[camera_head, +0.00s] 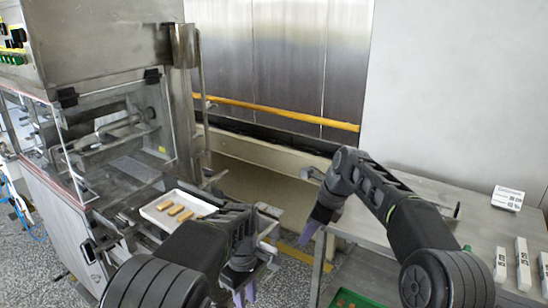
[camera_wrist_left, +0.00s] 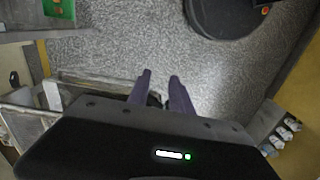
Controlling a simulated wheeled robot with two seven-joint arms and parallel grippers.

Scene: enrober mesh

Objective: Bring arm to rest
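My left gripper (camera_head: 243,293) hangs low near the centre bottom of the head view, its purple fingers pointing down. My right gripper (camera_head: 308,232) points down left of the steel table on the right. Its purple fingertips show partly, and I see nothing held in them. How far apart its fingers are is not clear.
A white tray (camera_head: 154,217) with several brown bars sits on the enrober machine (camera_head: 110,165) at left. The steel table (camera_head: 476,226) at right carries white bottles (camera_head: 522,262) and a white labelled box (camera_head: 508,197). A yellow rail (camera_head: 290,112) crosses the back.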

